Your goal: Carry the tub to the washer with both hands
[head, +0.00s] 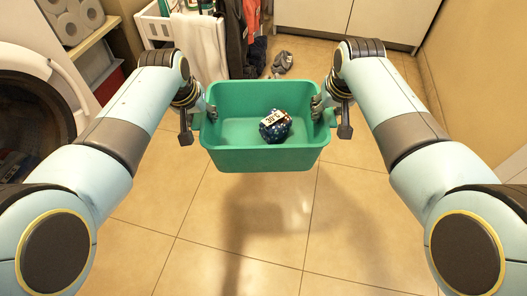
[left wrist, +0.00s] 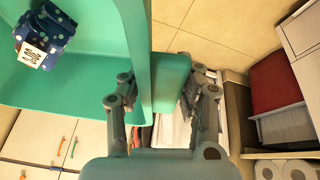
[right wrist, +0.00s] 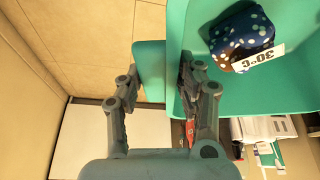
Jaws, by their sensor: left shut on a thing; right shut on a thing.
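The green tub (head: 235,158) hangs level above the tiled floor, held between my two arms in the head view. A dark blue bundle with white dots (head: 274,130) lies inside it, with a white tag reading 30°C. My left gripper (head: 209,114) is shut on the tub's left side, and the left wrist view shows its fingers around the green rim (left wrist: 150,95). My right gripper (head: 319,108) is shut on the tub's right side, and the right wrist view shows its fingers around the rim (right wrist: 168,90). The washer (head: 30,120) stands at the left edge, partly cut off, with its round door visible.
A white basket (head: 155,28) with cloth over it stands behind the tub at the left. Dark clothes hang beside it, and a grey item (head: 283,62) lies on the floor. A shelf with paper rolls (head: 72,22) is at upper left. White cabinets (head: 375,20) line the back.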

